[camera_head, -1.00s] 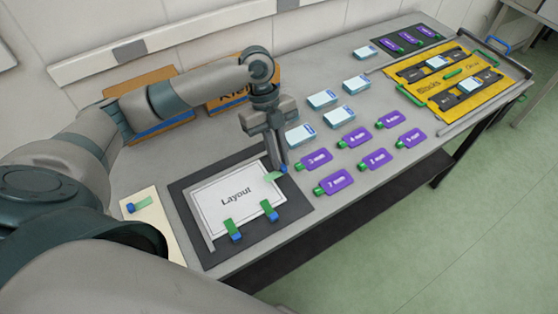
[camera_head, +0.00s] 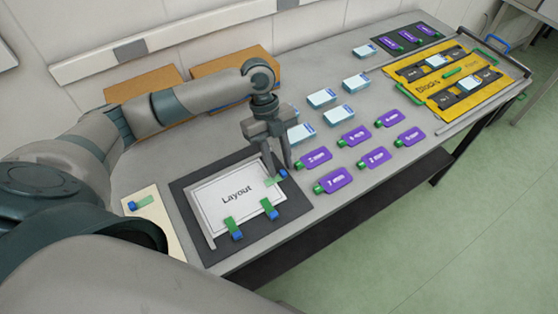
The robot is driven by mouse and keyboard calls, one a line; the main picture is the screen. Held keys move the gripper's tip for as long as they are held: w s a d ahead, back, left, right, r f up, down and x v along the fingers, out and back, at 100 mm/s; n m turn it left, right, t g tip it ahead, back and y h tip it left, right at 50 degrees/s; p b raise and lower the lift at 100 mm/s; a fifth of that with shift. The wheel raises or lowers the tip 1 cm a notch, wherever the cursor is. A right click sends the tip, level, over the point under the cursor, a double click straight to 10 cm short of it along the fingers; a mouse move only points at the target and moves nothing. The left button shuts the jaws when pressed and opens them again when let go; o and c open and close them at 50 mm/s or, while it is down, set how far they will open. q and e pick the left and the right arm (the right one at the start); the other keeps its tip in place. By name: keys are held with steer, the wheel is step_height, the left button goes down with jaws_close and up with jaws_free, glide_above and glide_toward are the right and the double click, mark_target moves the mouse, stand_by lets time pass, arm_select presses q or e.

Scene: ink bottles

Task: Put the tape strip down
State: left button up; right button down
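A green tape strip with a blue end (camera_head: 273,182) lies at the right edge of the white Layout sheet (camera_head: 215,190), across its border with the dark mat (camera_head: 190,228). My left gripper (camera_head: 277,169) is directly over this strip, pointing down. Its two fingers are spread, one on each side near the strip, and it holds nothing visible. Whether the fingers still touch the strip is too small to tell. Two more green and blue strips (camera_head: 233,228) (camera_head: 269,208) lie across the sheet's front edge. My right gripper is out of view.
Another strip (camera_head: 139,203) lies on a cream card (camera_head: 156,220) at the left. A yellow tray (camera_head: 430,101) is at the far right. Brown boxes (camera_head: 145,84) stand along the wall.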

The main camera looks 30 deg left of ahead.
arm_select(q)
steer(key=shift+r, duration=0.15)
